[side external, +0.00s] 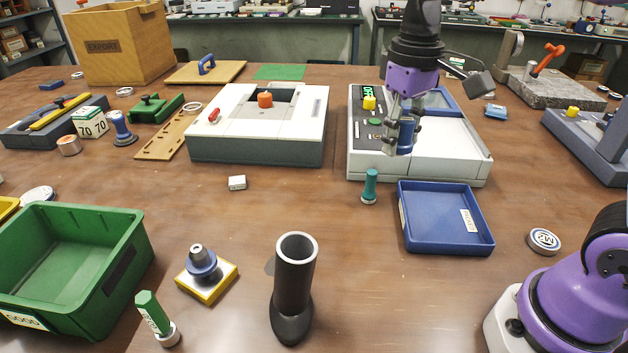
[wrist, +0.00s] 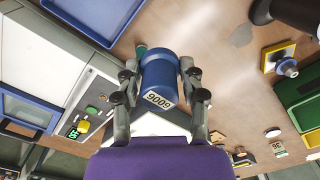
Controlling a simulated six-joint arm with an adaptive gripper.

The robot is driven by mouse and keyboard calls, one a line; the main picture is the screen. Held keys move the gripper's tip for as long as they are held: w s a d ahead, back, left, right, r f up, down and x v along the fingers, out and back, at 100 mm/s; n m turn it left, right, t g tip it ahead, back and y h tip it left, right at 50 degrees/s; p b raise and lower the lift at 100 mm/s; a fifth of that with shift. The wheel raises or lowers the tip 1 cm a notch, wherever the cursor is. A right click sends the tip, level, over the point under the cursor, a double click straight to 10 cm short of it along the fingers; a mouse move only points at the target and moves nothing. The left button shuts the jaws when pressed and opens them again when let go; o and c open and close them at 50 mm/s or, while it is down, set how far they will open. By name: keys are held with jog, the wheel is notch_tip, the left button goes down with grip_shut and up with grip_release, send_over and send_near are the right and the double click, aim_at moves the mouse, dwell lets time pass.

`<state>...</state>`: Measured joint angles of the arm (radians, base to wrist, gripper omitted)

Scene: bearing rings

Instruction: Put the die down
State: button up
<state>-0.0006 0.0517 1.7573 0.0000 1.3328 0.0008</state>
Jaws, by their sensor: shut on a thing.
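The die (wrist: 158,72) is a blue cylinder with a white number label, seen in the wrist view between my fingers. My gripper (wrist: 160,80) is shut on its sides. In the side view my gripper (side external: 402,125) points down over the white-topped machine (side external: 450,148) with buttons and a small display. The die (side external: 407,132) shows there only partly, between the fingers. It looks held above the machine's top, but the gap beneath it is hard to judge.
A blue tray (side external: 445,246) lies in front of the machine, with a teal-handled tool (side external: 369,187) to its left. Another white-topped machine (side external: 258,132) with an orange knob stands to the left. A black tube (side external: 294,285) stands at the front.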

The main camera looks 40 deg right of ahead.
jog(key=s+d+f+m, duration=0.1)
jog(key=s+d+f, duration=0.2)
jog(key=d, duration=0.4)
jog(key=s+d+f+m, duration=0.1)
jog(key=s+d+f, duration=0.2)
jog(key=d, duration=0.4)
jog(key=shift+s+f, duration=0.2)
jog(key=shift+s, duration=0.3)
send_over(502, 207)
jog(key=f, duration=0.7)
jog(key=shift+a, duration=0.2)
jog(key=shift+d+f, duration=0.15)
jog(key=shift+f, duration=1.65)
jog(key=shift+f, duration=0.1)
